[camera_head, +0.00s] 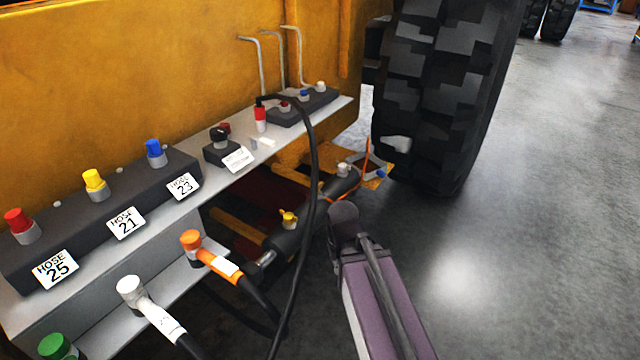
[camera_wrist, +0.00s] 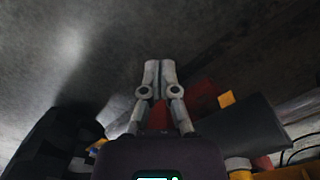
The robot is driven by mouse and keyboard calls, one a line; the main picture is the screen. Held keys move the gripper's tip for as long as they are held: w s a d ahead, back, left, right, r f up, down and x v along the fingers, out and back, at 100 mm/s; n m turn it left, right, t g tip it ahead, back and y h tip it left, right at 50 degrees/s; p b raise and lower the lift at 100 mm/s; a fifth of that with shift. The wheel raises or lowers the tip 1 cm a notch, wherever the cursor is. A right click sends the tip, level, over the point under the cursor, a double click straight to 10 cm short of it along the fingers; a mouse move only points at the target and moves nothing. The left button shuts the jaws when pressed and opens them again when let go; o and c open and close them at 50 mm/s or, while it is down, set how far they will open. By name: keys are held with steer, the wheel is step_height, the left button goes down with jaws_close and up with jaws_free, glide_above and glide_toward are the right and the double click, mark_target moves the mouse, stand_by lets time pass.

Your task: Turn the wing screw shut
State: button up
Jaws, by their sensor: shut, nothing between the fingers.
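I cannot make out for certain which part is the wing screw. A small yellow fitting (camera_head: 289,218) sits on the dark cylinder (camera_head: 290,240) below the shelf, and a pale grey fitting (camera_head: 343,170) sits near its far end. My gripper (camera_wrist: 158,68) is shut and empty in the wrist view, its two fingers side by side. Behind it are the grey floor and, lower right, a dark bar with a yellow piece (camera_wrist: 226,99). In the head view my arm reaches up from the bottom, right of the cylinder; the fingers are not clearly visible there.
A grey shelf (camera_head: 105,262) carries a dark block with red, yellow and blue caps (camera_head: 154,150). Orange (camera_head: 212,258) and white (camera_head: 150,308) hose ends stand in front. A black hose (camera_head: 313,170) hangs beside my arm. A large tyre (camera_head: 435,90) stands behind; floor at right is clear.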

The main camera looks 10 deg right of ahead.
steer(key=o, duration=0.7)
steer(key=shift+w+r, duration=0.15)
steer(key=shift+r, duration=0.05)
steer(key=o, duration=0.6)
steer(key=shift+w+r+p, duration=0.7)
steer(key=shift+p, duration=0.15)
step_height(320, 180, up, 21)
steer(key=n+p, duration=0.9)
steer(key=p, duration=1.2)
glide_above(318, 187)
steer(key=shift+w+d+f, duration=0.15)
steer(key=shift+w+f, duration=0.05)
steer(key=shift+w, duration=0.25)
steer(key=shift+f+b, duration=0.2)
steer(key=shift+b, duration=0.2)
step_height(318, 187, down, 13)
steer(key=b, duration=1.3)
steer(key=shift+f, duration=0.2)
steer(key=c, duration=1.1)
